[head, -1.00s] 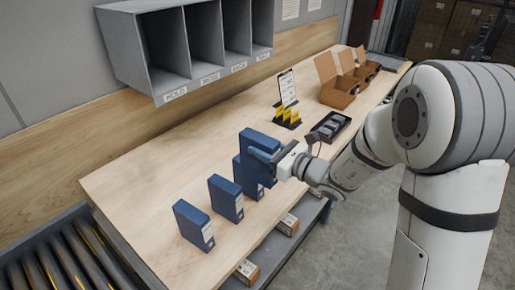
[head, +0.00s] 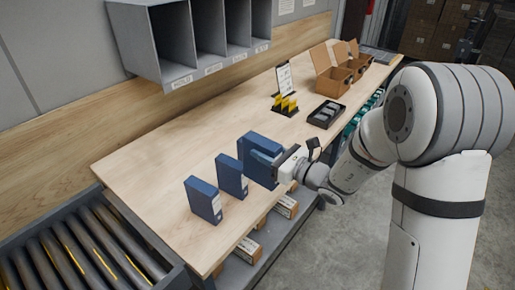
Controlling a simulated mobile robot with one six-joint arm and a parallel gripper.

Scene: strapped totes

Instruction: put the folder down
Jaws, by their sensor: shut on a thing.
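My gripper (head: 270,161) reaches in from the right and is shut on a blue folder (head: 263,142). The folder is upright over the wooden table near its front edge. The fingers cover part of its face. I cannot tell whether its bottom edge touches the table. Two more blue folders stand upright in a row to the left, a nearer one (head: 204,201) and a middle one (head: 231,177), each with a white label. Another blue edge shows just left of the held folder; it is mostly hidden.
The wooden table (head: 150,160) is clear behind the folders. A black tray (head: 326,113), a stand with yellow cards (head: 286,103) and open cardboard boxes (head: 331,84) are further back. Grey pigeonholes (head: 185,40) hang above. A roller conveyor (head: 85,250) lies at front left.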

